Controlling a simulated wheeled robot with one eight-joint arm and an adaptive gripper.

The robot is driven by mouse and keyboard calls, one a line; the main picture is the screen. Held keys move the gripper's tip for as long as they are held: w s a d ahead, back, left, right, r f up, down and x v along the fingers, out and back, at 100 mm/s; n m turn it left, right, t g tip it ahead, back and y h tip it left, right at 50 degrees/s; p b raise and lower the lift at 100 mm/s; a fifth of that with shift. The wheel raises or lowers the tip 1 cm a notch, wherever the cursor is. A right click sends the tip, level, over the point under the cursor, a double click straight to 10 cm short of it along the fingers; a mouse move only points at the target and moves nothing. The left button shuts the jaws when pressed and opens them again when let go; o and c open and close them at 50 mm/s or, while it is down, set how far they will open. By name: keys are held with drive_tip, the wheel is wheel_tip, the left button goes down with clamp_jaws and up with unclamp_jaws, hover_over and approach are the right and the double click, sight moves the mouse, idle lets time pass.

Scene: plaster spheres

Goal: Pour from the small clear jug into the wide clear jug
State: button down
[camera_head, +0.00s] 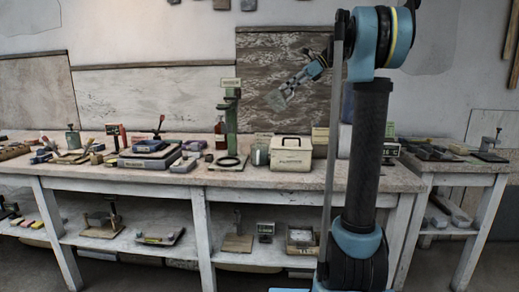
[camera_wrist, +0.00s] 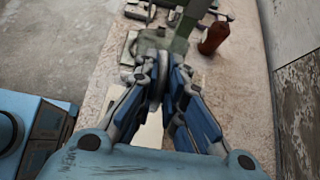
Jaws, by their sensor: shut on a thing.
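My gripper (camera_head: 294,84) is raised well above the bench in the head view, pointing down to the left. It is shut on a small, pale see-through vessel (camera_head: 278,98), which looks like the small clear jug and appears tilted. In the wrist view, my gripper's blue fingers (camera_wrist: 166,88) close around a grey-green upright part of it (camera_wrist: 156,82); its contents cannot be made out. A clear, greyish vessel (camera_head: 260,156), likely the wide clear jug, stands on the bench below and left of my gripper, apart from the held one.
A beige box with a handle (camera_head: 291,154) stands right beside the clear vessel. A tall green stand (camera_head: 231,120) rises to its left above a black ring. Several tools and boxes crowd the bench's left. A red-brown bottle (camera_wrist: 213,38) shows in the wrist view.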

drive_tip(key=y, duration=0.3)
drive_tip(key=d+f+y, duration=0.1)
drive_tip(key=y, duration=0.1)
drive_tip(key=shift+f+y, duration=0.1)
drive_tip(key=shift+y, duration=0.9)
